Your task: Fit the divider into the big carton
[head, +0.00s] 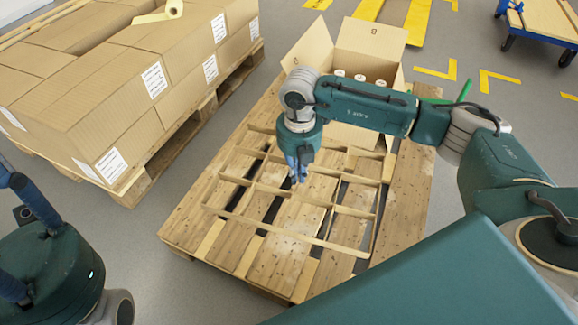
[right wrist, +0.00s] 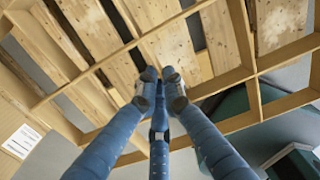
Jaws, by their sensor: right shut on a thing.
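The big carton (head: 311,45) stands with its flaps open at the far end of a wooden pallet. Several white-capped bottles (head: 360,78) show inside it; my right arm hides part of its front. The divider (head: 290,232) is a thin light-brown lattice, seen over the pallet on the near side of the carton. My right gripper (head: 298,175) points down and is shut on one of its slats. The right wrist view shows the closed fingers (right wrist: 160,98) at the divider (right wrist: 225,83). Blue parts of my left gripper (head: 30,200) show at the left edge; its fingertips are unclear.
The pallet (head: 190,226) has gaps between its boards. Another pallet with closed cartons (head: 110,95) and a tape roll (head: 174,8) stands at the left. A blue cart (head: 545,25) is at the far right. Grey floor (head: 150,235) lies between the pallets.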

